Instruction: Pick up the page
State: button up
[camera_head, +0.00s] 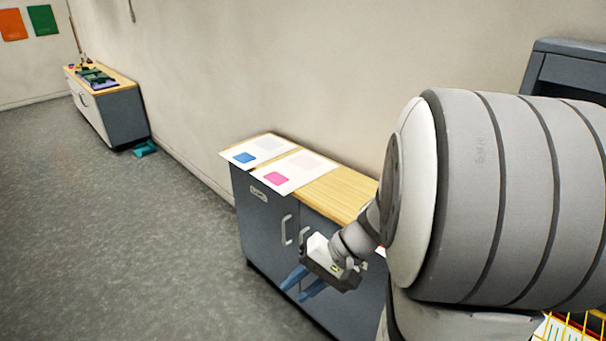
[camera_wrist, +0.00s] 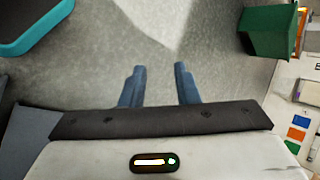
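Two white pages lie flat on the wooden top of a grey cabinet in the head view. The left page (camera_head: 240,157) has a blue square and a pale grey one. The right page (camera_head: 290,186) has a pink square and a very pale one. My gripper (camera_head: 303,283) is in front of the cabinet, below its top and nearer than both pages, touching neither. Its blue fingers also show in the wrist view (camera_wrist: 159,69); they are apart, with only grey floor seen between them. I cannot tell which page the task means.
The cabinet (camera_head: 262,220) has handles on its front. My arm hides its right end, where a bit of white and red shows. A far low cabinet (camera_head: 122,116) holds green and purple items. In the wrist view, a green bin (camera_wrist: 272,32) and a teal-edged dark object (camera_wrist: 30,25) flank open floor.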

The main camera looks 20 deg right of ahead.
jog(key=d+f+m+t+h+b, duration=0.1)
jog(key=d+f+m+t+h, duration=0.25)
jog(key=d, duration=0.75)
jog(key=d+f+m+t+h+b, duration=0.1)
jog(key=d+m+t+h, duration=0.1)
jog(key=d+m+t, duration=0.6)
jog(key=d+f+m+t+h+b, duration=0.15)
jog(key=d+t, duration=0.25)
jog(key=d, duration=0.9)
notch_tip(320, 180, down, 9)
jog(key=h, duration=0.1)
jog(key=shift+n, duration=0.3)
jog(key=shift+w+d, duration=0.1)
jog(key=shift+w, duration=3.7)
jog(key=shift+c, duration=0.5)
grip_shut()
